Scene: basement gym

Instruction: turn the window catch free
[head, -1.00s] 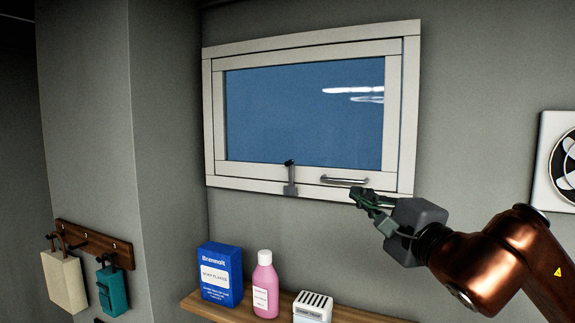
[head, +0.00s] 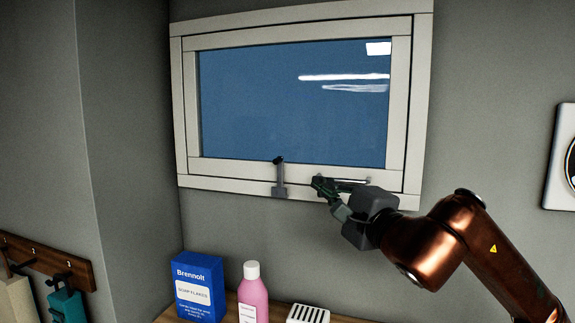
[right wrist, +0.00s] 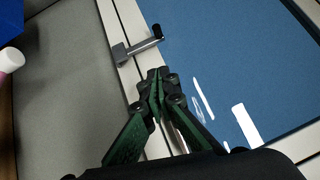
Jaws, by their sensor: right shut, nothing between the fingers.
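The window catch (head: 280,178) is a small grey upright lever with a dark knob at its top, on the lower frame of the white window (head: 225,177). It also shows in the right wrist view (right wrist: 140,47), apart from the fingertips. My right gripper (head: 318,184) is shut and empty, just right of the catch, in front of the lower frame. It shows from behind in the right wrist view (right wrist: 155,75). My left gripper is not in view.
Below the window a wooden shelf (head: 232,301) holds a blue soap flakes box (head: 200,285), a pink bottle (head: 252,296) and a white slotted item (head: 308,314). A hook rail (head: 45,262) is at the left, a fan (head: 570,160) at the right.

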